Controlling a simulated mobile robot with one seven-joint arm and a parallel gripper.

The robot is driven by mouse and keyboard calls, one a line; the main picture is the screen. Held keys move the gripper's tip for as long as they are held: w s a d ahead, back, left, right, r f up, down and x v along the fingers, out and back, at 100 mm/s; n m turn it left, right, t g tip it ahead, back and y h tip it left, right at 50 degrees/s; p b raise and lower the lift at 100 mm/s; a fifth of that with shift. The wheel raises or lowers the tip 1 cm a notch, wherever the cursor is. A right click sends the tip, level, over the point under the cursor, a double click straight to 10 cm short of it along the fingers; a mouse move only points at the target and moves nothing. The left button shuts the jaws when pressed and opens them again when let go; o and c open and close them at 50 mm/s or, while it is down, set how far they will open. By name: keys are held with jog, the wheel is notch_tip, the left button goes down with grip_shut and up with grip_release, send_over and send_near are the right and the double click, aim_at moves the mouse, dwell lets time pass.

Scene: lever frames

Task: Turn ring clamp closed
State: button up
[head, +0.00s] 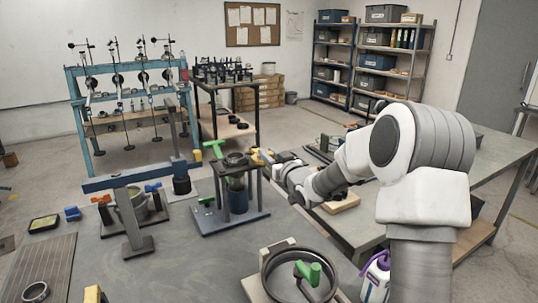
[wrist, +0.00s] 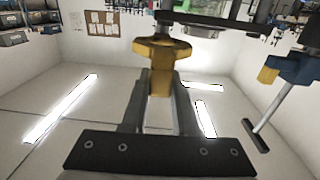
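In the head view, a dark stand (head: 252,215) at the table's middle carries a dark ring-shaped part (head: 236,160) on top, which looks like the ring clamp. A green handle (head: 213,148) is on its left and a yellow handle (head: 257,157) on its right. My gripper (head: 266,158) reaches in from the right to the yellow handle. In the wrist view the yellow handle (wrist: 162,50) has a wide lobed head and a stem between my two fingers (wrist: 161,85). Whether both fingers press on the stem cannot be told. How far the clamp is closed does not show clearly.
A blue arm stand (head: 135,180) with a hanging dark cylinder is just left. A round fixture with a green lever (head: 310,272) stands in front. A wooden block (head: 341,203) lies under my arm.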

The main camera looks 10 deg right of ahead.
grip_shut()
dwell(0.9)
